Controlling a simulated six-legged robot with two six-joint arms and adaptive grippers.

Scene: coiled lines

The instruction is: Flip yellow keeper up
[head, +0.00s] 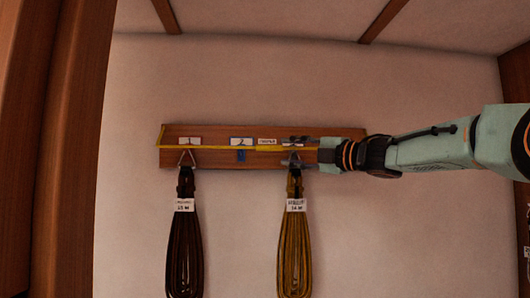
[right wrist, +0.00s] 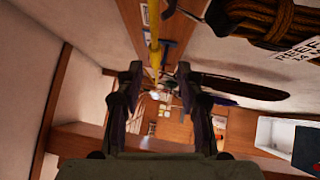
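The yellow keeper (head: 225,147) is a long thin bar lying level across the front of a wooden board (head: 215,160) on the wall. It has a thicker section just left of my right gripper (head: 294,151). That gripper reaches in from the right at the board's right half, above the tan coil. In the right wrist view its two fingers (right wrist: 160,82) stand apart with nothing visibly clamped. The keeper (right wrist: 154,45) shows there as a yellow strip ending, in the picture, between the fingertips; I cannot tell whether they touch it. My left gripper is not in view.
A dark coil (head: 184,245) and a tan coil (head: 294,245), both with white tags, hang below the board. A blue piece (head: 240,155) sits mid-board between them. A wooden post (head: 75,140) stands at the left. The wall between the coils is bare.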

